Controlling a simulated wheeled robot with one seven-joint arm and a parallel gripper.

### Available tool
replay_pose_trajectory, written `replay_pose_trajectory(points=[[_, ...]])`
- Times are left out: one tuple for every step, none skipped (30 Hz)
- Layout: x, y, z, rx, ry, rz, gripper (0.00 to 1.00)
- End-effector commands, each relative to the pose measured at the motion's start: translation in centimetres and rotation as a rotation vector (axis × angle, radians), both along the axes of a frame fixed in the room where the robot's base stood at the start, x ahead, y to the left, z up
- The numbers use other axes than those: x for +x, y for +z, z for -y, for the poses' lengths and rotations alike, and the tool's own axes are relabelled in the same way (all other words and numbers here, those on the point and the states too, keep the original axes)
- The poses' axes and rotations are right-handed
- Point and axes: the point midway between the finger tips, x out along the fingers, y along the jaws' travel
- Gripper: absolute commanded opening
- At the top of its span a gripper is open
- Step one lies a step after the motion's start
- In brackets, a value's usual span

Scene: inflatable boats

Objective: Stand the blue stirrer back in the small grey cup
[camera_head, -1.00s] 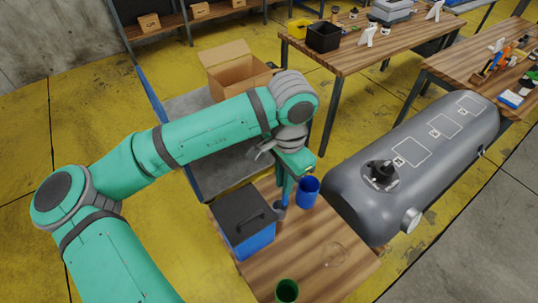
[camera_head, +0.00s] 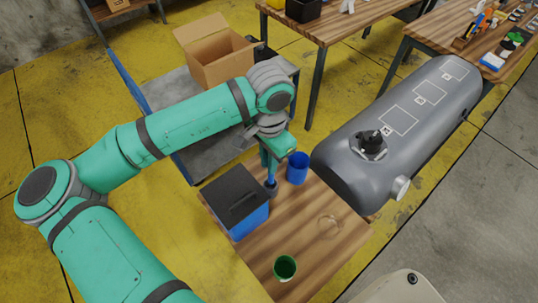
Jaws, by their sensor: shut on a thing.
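My gripper (camera_head: 270,162) points down over the wooden table, between the blue box and a blue cup. It is shut on the blue stirrer (camera_head: 272,176), of which only a short length shows below the fingers. The small grey cup (camera_head: 271,188) stands on the table directly under the gripper, beside the box. The stirrer's lower end overlaps the cup's mouth in the picture; I cannot tell how deep it sits or whether it touches the cup.
A blue box with a black lid (camera_head: 236,198) stands close left of the grey cup, and a blue cup (camera_head: 297,169) close right. A green cup (camera_head: 285,268) and a clear round item (camera_head: 328,222) are nearer the front. A grey tank (camera_head: 400,135) lies right of the table.

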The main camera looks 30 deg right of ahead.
Motion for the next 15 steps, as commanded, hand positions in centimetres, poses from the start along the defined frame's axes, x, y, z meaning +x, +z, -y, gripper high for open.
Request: replay_pose_trajectory(points=[[0.0, -0.5, 0.0, -0.001, 0.0, -0.002, 0.0], [0.0, -0.7, 0.0, -0.001, 0.001, -0.001, 0.0], [0.0, -1.1, 0.0, 0.0, 0.0, -0.002, 0.0], [-0.1, -1.3, 0.0, 0.0, 0.0, -0.002, 0.0], [-0.1, -1.6, 0.0, 0.0, 0.0, -0.002, 0.0], [0.0, -2.0, 0.0, 0.0, 0.0, -0.002, 0.0], [0.0, -2.2, 0.0, 0.0, 0.0, -0.002, 0.0], [-0.1, -2.4, 0.0, 0.0, 0.0, -0.002, 0.0], [-0.1, -2.8, 0.0, 0.0, 0.0, -0.002, 0.0], [0.0, -3.0, 0.0, -0.001, 0.0, -0.001, 0.0], [-0.1, -3.3, 0.0, -0.001, 0.0, -0.001, 0.0], [-0.1, -3.6, 0.0, 0.0, -0.001, -0.002, 0.0], [-0.1, -3.8, 0.0, 0.0, -0.001, -0.002, 0.0], [-0.1, -4.1, 0.0, 0.0, -0.001, -0.001, 0.0], [-0.1, -4.3, 0.1, 0.0, -0.002, -0.001, 0.0]])
